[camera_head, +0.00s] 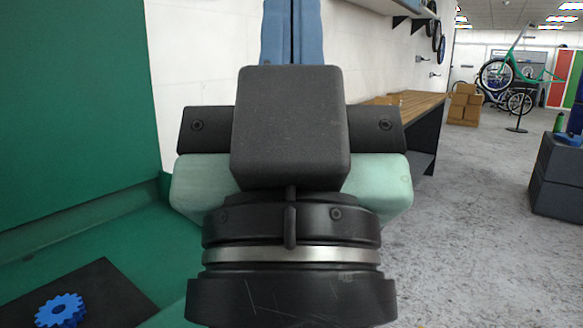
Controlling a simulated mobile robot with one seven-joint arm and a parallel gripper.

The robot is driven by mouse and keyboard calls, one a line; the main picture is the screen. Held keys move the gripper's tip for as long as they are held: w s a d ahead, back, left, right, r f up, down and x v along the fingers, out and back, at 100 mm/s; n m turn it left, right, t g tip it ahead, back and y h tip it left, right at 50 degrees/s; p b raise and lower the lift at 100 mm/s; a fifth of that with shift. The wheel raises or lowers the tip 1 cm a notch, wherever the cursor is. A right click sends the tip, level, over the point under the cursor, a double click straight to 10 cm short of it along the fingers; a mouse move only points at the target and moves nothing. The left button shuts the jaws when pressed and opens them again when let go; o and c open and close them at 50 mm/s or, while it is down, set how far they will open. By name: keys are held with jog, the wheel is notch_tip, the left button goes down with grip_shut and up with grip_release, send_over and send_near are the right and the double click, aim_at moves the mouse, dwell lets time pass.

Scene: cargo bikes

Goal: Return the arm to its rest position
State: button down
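My gripper (291,20) fills the middle of the picture, pointing up and away from the camera. Its mint and dark body sits beyond my black wrist, which has a metal ring. A dark block hides part of it. Two blue fingers stand side by side above the block with only a thin dark line between them, so it looks shut. The top edge cuts off the fingertips. I see nothing held between the fingers. The rest of my arm is out of view.
A blue gear (60,310) lies on a black mat (108,288) at lower left, beside a tall green wall (70,110). A wooden bench (420,104) runs along the white wall. Cardboard boxes (464,105) and bikes stand farther back.

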notch_tip(320, 180, up, 31)
jog(key=p, duration=2.9)
jog(key=shift+w, duration=0.1)
